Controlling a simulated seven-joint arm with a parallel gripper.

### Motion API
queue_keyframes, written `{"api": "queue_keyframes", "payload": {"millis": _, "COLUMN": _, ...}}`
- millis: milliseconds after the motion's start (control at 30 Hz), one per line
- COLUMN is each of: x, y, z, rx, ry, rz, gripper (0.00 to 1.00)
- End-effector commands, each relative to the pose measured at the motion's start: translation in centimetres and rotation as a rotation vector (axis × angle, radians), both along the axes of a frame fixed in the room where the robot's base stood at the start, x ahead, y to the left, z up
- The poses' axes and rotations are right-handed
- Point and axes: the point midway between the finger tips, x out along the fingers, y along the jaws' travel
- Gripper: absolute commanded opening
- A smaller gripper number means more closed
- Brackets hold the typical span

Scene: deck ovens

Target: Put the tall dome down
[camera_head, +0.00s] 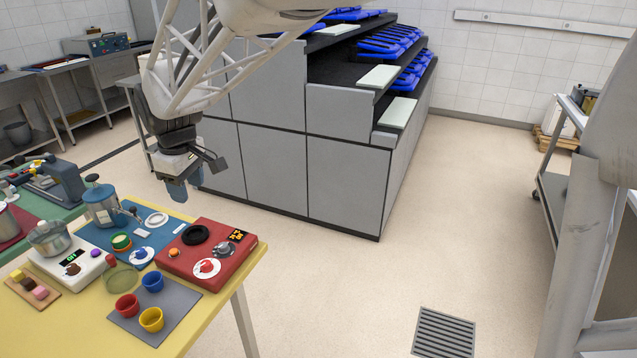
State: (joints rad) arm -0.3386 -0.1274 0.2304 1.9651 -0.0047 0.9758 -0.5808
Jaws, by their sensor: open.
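No thing is clearly a tall dome. A rounded, see-through olive-green piece (121,278) lies at the back left edge of the grey mat, which may be a dome; its height is hard to tell.
The red box (190,261) carries a black ring and knobs. Red (127,306), blue (153,281) and yellow (151,319) cups stand on the grey mat (178,302). A metal bowl (50,238) sits on a white scale. A grey display counter (272,165) stands behind my gripper.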

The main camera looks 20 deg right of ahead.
Motion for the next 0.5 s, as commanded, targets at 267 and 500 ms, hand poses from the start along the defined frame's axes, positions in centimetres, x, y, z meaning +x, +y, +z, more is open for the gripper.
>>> {"api": "queue_keyframes", "payload": {"millis": 267, "x": -6.7, "y": -7.3, "z": 1.7, "rx": 0.025, "ry": -0.029, "rz": -0.227, "gripper": 0.5}}
{"api": "queue_keyframes", "payload": {"millis": 500, "x": -12.9, "y": -12.5, "z": 1.9, "rx": 0.047, "ry": -0.052, "rz": -0.422, "gripper": 0.5}}
